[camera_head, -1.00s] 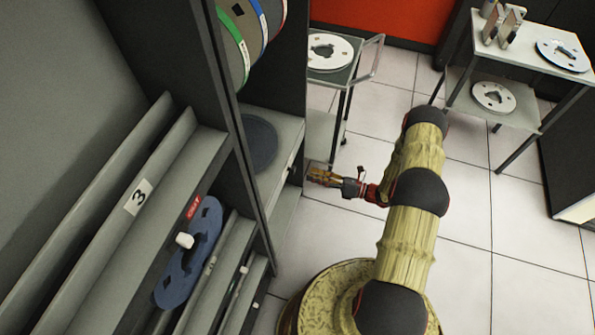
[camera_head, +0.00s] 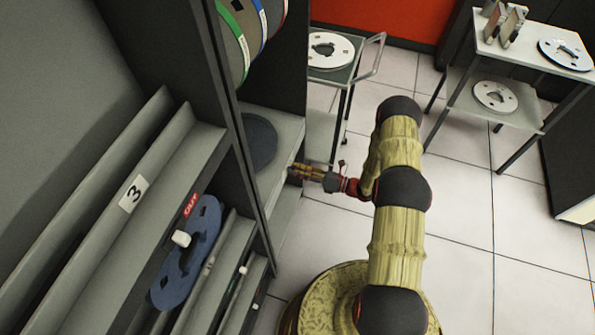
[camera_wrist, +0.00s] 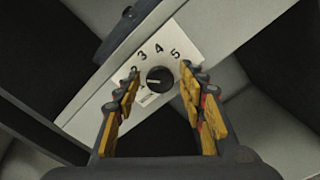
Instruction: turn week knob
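The week knob (camera_wrist: 160,79) is a small round black knob on a white dial plate (camera_wrist: 183,46) with the printed numbers 3, 4 and 5 legible. My gripper (camera_wrist: 160,90) is open in the wrist view, its yellow-padded fingers on either side of the knob in the picture. In the head view my gripper (camera_head: 297,171) points left at the grey cabinet's front edge, and the knob is hidden there.
The grey cabinet (camera_head: 272,177) has a shelf holding a dark blue disc (camera_head: 259,142). Slanted racks with a number 3 label (camera_head: 132,194) and a blue reel (camera_head: 187,265) stand nearer. A trolley (camera_head: 350,72) stands behind. The tiled floor (camera_head: 460,240) to the right is open.

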